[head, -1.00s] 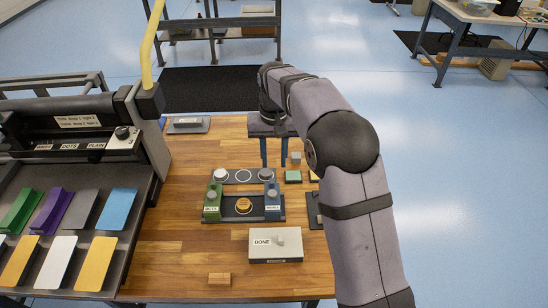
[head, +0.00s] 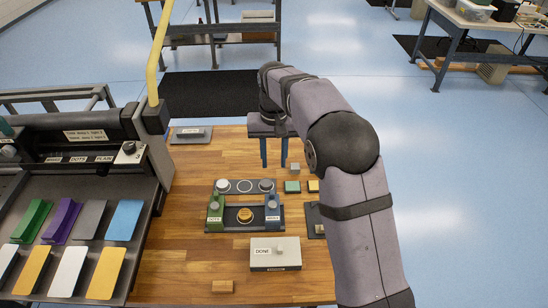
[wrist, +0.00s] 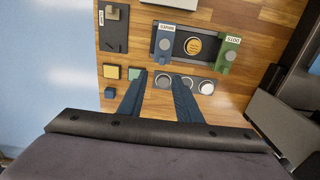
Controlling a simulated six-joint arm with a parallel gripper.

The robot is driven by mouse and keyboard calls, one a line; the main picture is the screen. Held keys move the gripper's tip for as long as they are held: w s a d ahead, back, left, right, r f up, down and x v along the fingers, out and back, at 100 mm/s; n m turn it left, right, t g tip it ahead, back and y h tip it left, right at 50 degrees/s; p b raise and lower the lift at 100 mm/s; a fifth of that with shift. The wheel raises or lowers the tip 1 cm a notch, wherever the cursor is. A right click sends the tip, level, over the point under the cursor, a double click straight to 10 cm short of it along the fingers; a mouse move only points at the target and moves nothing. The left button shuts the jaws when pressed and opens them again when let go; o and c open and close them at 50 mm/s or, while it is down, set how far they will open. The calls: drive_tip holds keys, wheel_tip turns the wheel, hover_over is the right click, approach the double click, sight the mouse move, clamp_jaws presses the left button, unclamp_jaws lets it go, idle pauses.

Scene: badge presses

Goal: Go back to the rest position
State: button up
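My gripper (head: 274,152) hangs above the far part of the wooden bench, fingers pointing down. Its two blue fingers stand apart with nothing between them; the wrist view also shows the empty gap (wrist: 157,92). Near it lies a grey strip (head: 245,186) with round places, some holding pale discs. In front of that is a dark press base (head: 230,227) with a green block (head: 215,212), a blue block (head: 272,207) and a yellow round piece (head: 245,215) between them.
Small grey (head: 294,168), green (head: 292,186) and yellow (head: 313,185) blocks lie right of the strip. A large machine (head: 90,150) with a sloped rack of coloured cards stands left.

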idle(0.3)
drive_tip(key=s+d+f+n, duration=0.3)
drive_tip(key=s+f, duration=0.6)
drive_tip(key=f, duration=0.2)
drive_tip(key=shift+m+g, duration=0.3)
drive_tip(key=shift+g, duration=0.5)
drive_tip(key=s+d, duration=0.1)
drive_tip(key=s, duration=0.2)
drive_tip(key=s+d, duration=0.1)
drive_tip(key=s, duration=0.3)
drive_tip(key=s+d, duration=0.1)
drive_tip(key=s, duration=0.2)
drive_tip(key=shift+s+d+f+b, duration=0.2)
drive_tip(key=shift+d+f+b, duration=0.05)
drive_tip(key=shift+d+b, duration=0.1)
drive_tip(key=s+d+r+m+t+b, duration=0.1)
drive_tip(key=s+d+r+m+b, duration=0.1)
drive_tip(key=s+d, duration=0.4)
drive_tip(key=shift+s+d+r+t, duration=0.15)
drive_tip(key=shift+s+r+t, duration=0.15)
drive_tip(key=shift+s+r, duration=0.65)
